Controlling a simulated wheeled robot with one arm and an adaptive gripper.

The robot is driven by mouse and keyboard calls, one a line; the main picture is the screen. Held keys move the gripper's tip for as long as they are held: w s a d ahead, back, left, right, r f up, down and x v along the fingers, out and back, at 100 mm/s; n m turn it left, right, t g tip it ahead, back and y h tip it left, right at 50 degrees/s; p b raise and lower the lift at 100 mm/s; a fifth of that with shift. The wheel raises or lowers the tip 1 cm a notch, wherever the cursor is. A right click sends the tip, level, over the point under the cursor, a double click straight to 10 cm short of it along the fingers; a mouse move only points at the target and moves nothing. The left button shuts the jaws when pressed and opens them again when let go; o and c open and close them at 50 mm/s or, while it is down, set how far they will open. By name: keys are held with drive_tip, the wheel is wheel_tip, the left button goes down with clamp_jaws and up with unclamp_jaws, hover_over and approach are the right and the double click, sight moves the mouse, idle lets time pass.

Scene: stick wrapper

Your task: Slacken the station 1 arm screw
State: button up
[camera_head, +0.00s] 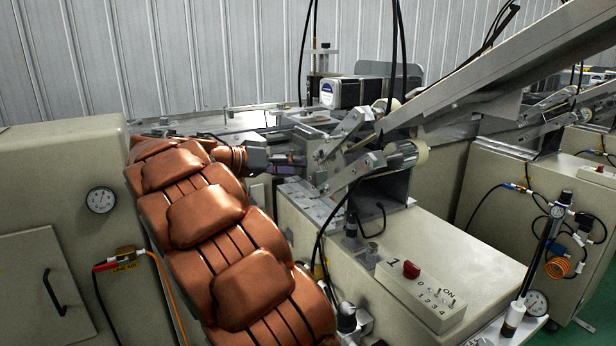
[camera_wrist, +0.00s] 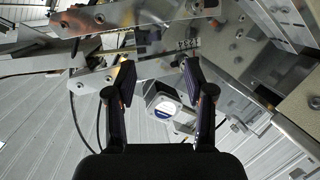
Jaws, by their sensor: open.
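Station 1's metal arm linkage (camera_head: 345,155) stands on the beige machine. My gripper (camera_head: 300,162) reaches in from the left, its tips close to the linkage. In the wrist view my gripper (camera_wrist: 158,80) is open, with its two dark fingers apart and nothing seen held. A bare metal bar (camera_wrist: 155,69) crosses just beyond the fingertips. Another metal bar (camera_wrist: 130,20) with round screw heads lies above it in that picture. I cannot tell which screw is the arm screw, or whether the fingers touch anything.
A control box (camera_head: 420,283) marked 1, with a red switch, sits front right. A long sloping metal chute (camera_head: 500,75) rises to the right. A motor (camera_head: 340,92) stands behind the linkage. Black cables hang close by.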

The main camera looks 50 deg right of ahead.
sight(312, 155)
drive_tip(key=w+d+f+m+g+h+b, duration=0.1)
drive_tip(key=w+d+m+h+b, duration=0.25)
drive_tip(key=w+b, duration=0.2)
drive_tip(key=shift+m+y, duration=0.35)
drive_tip(key=shift+x, duration=3.35)
drive_tip(key=shift+w+f, duration=0.1)
clamp_jaws()
